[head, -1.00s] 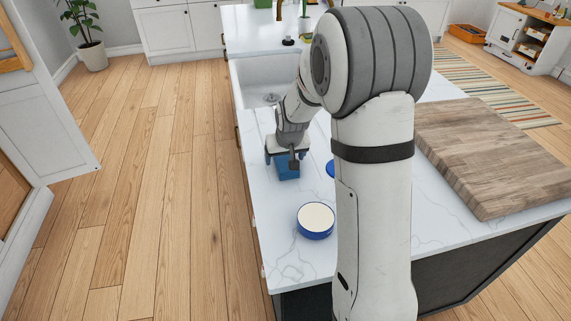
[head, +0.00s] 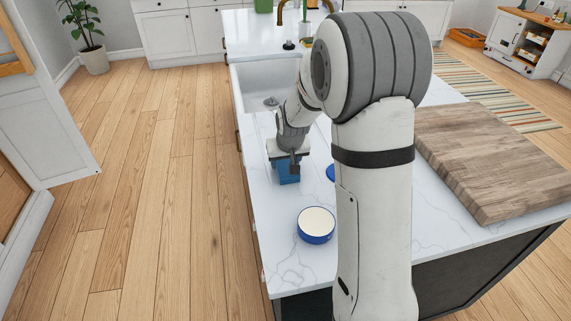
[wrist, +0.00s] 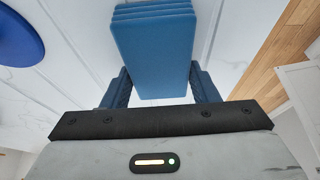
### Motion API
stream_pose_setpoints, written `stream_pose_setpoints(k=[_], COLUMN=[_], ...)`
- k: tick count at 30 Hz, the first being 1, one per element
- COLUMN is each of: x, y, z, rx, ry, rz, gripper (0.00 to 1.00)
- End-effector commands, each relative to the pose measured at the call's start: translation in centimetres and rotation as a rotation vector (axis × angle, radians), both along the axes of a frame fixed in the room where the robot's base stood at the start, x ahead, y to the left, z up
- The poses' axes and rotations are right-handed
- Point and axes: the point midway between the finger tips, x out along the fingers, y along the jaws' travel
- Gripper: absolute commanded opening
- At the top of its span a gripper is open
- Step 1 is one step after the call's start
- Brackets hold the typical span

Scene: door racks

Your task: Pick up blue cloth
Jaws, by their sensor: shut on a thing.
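The blue cloth (wrist: 153,55) is a folded, layered block between the two fingers of my gripper (wrist: 158,88) in the wrist view. My gripper is shut on it, with one finger on each side. In the head view the blue cloth (head: 288,172) shows below my gripper (head: 287,160), over the white marble counter near the sink. I cannot tell whether its underside touches the counter.
A blue-rimmed round bowl (head: 316,224) stands nearer on the counter (head: 300,265). Another blue round thing (head: 331,173) is partly hidden by my arm. A wooden board (head: 495,160) lies at right. The sink (head: 268,85) is behind.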

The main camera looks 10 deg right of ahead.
Motion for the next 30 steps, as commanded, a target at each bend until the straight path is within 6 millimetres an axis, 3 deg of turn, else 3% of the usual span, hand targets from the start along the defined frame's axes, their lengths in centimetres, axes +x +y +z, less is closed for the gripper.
stream_pose_setpoints(k=[5, 12, 18, 29, 30], x=[0.1, 0.1, 0.0, 0.0, 0.0], y=[0.0, 0.0, 0.0, 0.0, 0.0], z=[1.4, 6.6, 9.6, 10.5, 10.5], rx=[0.0, 0.0, -0.001, 0.0, 0.0], ry=[-0.005, -0.006, -0.002, 0.0, 0.0], rz=[0.0, 0.0, 0.0, 0.0, 0.0], gripper=[0.32, 0.32, 0.32, 0.32, 0.52])
